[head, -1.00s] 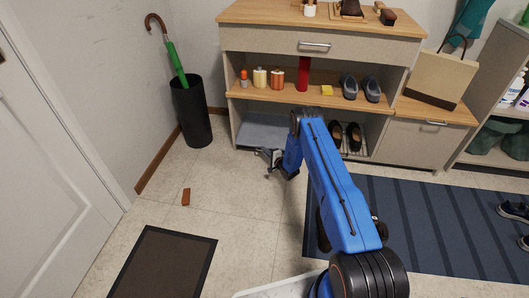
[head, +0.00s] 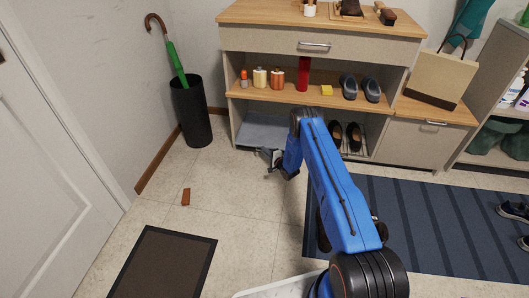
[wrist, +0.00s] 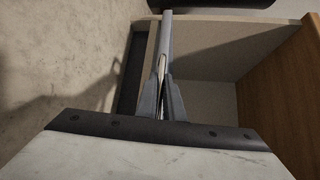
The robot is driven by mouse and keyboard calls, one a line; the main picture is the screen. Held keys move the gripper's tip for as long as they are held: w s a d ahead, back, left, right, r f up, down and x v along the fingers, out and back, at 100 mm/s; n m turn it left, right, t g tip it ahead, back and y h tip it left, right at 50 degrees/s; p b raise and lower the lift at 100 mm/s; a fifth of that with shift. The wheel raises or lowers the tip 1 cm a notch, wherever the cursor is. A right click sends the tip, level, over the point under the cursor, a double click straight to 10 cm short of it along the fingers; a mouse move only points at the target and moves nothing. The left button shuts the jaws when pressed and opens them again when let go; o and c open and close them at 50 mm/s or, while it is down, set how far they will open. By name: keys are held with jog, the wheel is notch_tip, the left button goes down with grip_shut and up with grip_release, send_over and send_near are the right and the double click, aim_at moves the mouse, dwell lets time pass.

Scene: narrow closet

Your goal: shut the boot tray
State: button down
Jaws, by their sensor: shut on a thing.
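The grey boot tray (head: 262,131) lies low in the left bottom bay of the shoe cabinet, near floor level. My gripper (head: 269,156) is down at the tray's front edge, with my blue arm reaching toward it from the front. In the wrist view, my gripper's fingers (wrist: 163,82) are closed around a thin grey bar (wrist: 165,35), which appears to be the tray's front rim or handle. My arm hides part of the bay's right side, and the exact contact is small in the head view.
The wooden cabinet (head: 318,48) holds bottles and shoes above. A black umbrella stand (head: 192,112) stands left of it. A small brown block (head: 186,197) and a dark mat (head: 163,264) lie on the floor. A striped blue rug (head: 430,225) is at right.

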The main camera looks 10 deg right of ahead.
jog(key=shift+d, duration=0.1)
jog(key=shift+w+d, duration=0.3)
jog(key=shift+w, duration=0.4)
jog(key=shift+w+d, duration=0.3)
jog(key=shift+w, duration=0.35)
jog(key=shift+w+d, duration=0.3)
jog(key=shift+w, duration=0.4)
jog(key=c, duration=1.9)
grip_release()
jog(key=shift+w, duration=0.1)
jog(key=v, duration=1.7)
jog(key=shift+s, duration=0.2)
jog(key=shift+d+r, duration=0.1)
jog(key=shift+d, duration=0.05)
